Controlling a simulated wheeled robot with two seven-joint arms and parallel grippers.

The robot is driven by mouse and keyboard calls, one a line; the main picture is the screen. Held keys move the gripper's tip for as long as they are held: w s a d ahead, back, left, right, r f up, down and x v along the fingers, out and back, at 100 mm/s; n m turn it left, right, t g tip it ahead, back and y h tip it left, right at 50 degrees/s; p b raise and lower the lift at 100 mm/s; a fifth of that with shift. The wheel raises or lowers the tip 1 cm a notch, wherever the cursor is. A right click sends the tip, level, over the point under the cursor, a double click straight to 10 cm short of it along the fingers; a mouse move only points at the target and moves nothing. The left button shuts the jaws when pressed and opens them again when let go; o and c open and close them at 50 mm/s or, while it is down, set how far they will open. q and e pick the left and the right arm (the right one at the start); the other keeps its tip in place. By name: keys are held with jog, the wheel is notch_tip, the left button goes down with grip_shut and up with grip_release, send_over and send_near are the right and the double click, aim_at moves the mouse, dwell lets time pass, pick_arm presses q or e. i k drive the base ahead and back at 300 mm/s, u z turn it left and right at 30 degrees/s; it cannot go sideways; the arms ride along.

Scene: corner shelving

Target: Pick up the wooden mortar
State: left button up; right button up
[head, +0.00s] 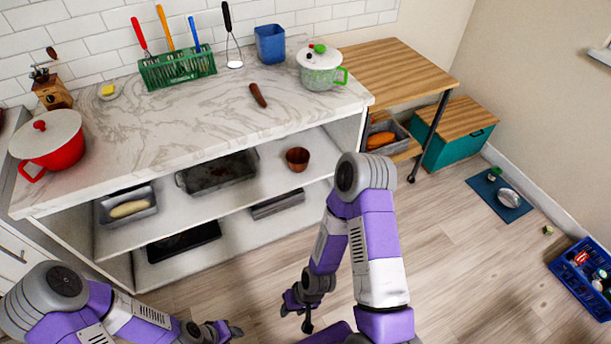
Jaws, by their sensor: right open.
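The wooden mortar (297,159) is a small reddish-brown cup. It stands upright on the upper shelf under the marble counter, near the right end. A brown wooden pestle-like piece (258,95) lies on the counter above. My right gripper (295,318) hangs low over the floor in front of the shelving, well below and apart from the mortar. It is open and empty. My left gripper (228,330) is at the bottom edge, left of the right one and far from the mortar. Its fingers are too small and edge-on to tell their opening.
A dark tray (217,173) sits left of the mortar on the same shelf. The marble counter (200,120) overhangs it. A red pot (48,143) and a green-handled pot (321,70) stand on top. Floor (470,270) to the right is mostly clear.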

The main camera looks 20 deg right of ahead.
aim_at(298, 158)
jog(key=k, duration=0.75)
jog(key=z, duration=0.8)
jog(key=i, duration=1.5)
jog(key=u, duration=0.75)
jog(key=i, duration=0.5)
